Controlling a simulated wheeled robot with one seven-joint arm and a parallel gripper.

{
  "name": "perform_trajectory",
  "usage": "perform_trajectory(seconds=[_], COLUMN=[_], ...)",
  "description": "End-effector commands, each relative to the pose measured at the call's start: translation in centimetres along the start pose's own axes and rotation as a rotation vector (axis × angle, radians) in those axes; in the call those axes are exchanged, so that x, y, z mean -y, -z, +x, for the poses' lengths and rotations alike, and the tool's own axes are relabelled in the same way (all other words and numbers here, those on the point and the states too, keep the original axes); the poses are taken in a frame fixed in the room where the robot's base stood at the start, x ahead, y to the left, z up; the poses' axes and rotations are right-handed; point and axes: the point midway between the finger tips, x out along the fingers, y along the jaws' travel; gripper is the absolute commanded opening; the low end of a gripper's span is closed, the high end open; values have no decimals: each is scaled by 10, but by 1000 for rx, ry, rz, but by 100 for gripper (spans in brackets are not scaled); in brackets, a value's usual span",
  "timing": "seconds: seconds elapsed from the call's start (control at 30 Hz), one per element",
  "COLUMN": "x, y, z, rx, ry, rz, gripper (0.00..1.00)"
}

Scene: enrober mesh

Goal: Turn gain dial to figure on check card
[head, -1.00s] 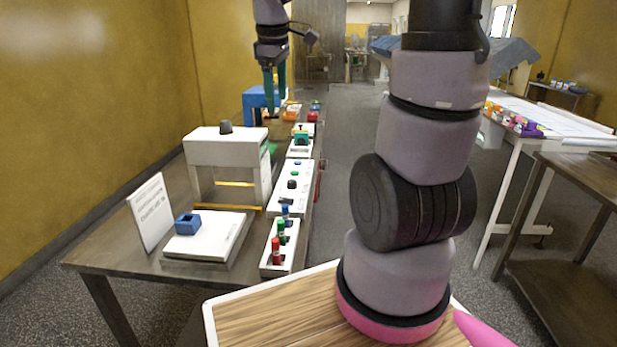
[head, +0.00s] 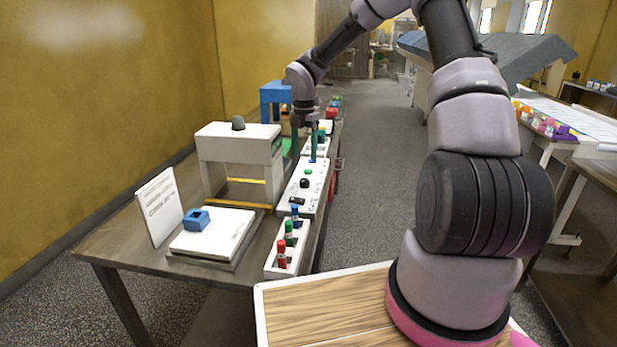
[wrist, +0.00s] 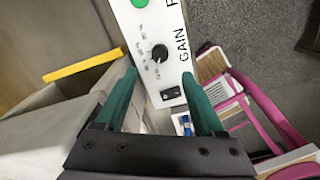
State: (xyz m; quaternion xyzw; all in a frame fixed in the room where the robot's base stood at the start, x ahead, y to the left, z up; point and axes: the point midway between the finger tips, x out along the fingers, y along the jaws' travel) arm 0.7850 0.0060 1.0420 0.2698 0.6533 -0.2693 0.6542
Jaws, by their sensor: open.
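The gain dial (wrist: 159,53) is a small black round knob on a white control panel (head: 312,199). In the wrist view it sits beside the printed word GAIN, with small scale marks around it too fine to read. The knob also shows in the head view (head: 304,183). The check card (head: 158,206) is a white upright card at the left of the bench; its printed lines are too blurred to read. My gripper (wrist: 160,76) is open and empty, its teal fingers pointing down above the panel. The dial appears between and just beyond the fingertips, apart from them.
A green button (wrist: 139,3) and a black rocker switch (wrist: 172,93) flank the dial. A white rack (head: 272,262) of coloured vials stands in front of the panel. A white machine (head: 237,148) with a yellow bar is left of it. Open floor lies right of the bench.

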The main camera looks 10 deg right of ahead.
Motion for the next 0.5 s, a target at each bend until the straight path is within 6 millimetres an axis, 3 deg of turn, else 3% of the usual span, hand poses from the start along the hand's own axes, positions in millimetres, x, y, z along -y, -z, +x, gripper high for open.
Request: perform_trajectory(seconds=[0.3, 0.5], x=[1, 1], y=[2, 1], z=[61, 86], rx=[-4, -2], ry=[3, 3], rz=[0, 3], gripper=[71, 71])
